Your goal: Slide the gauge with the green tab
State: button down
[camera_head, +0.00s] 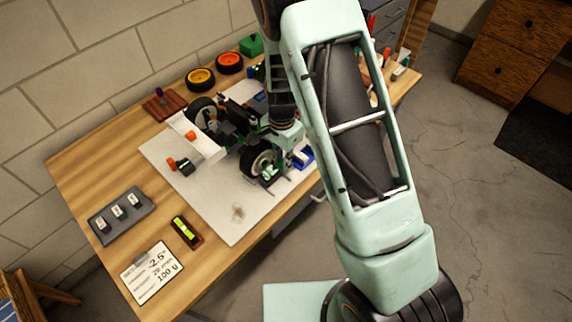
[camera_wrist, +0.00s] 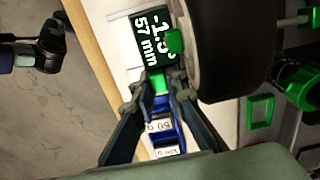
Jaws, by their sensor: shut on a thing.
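The gauge's dark display (camera_wrist: 152,40) reads about -1.5° and 57 mm in the wrist view. Its green tab (camera_wrist: 159,82) lies between my fingertips. My gripper (camera_wrist: 158,88) is shut on this tab, close beside the large dark tyre (camera_wrist: 222,60). In the head view the racecar (camera_head: 225,128) stands on a white board (camera_head: 225,210), and its near wheel (camera_head: 259,160) is beside the gauge area. My arm hides part of the car and most of my gripper there. A card (camera_head: 153,272) at the table's front left reads -2.5° on its first line.
A blue tray (camera_wrist: 178,125) with labelled weights lies just below the tab in the wrist view. A grey tray (camera_head: 122,217) and a small level (camera_head: 186,231) lie on the left of the table. Loose wheels (camera_head: 200,78) stand at the back. The board's front is mostly clear.

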jog(key=c, duration=1.9)
grip_release()
jog(key=shift+w+a, duration=0.2)
jog(key=shift+c, duration=0.2)
jog(key=shift+s+d, duration=0.35)
notch_tip(320, 180, up, 10)
jog(key=w+d+r+n+t+y+b, duration=0.1)
jog(key=w+r+n+t+b, duration=0.8)
jog(key=w+r, duration=0.6)
jog(key=shift+w+d+r+n+b, duration=0.3)
jog(key=shift+r+n+b, duration=0.55)
jog(key=shift+b, duration=0.4)
jog(key=shift+f, duration=0.1)
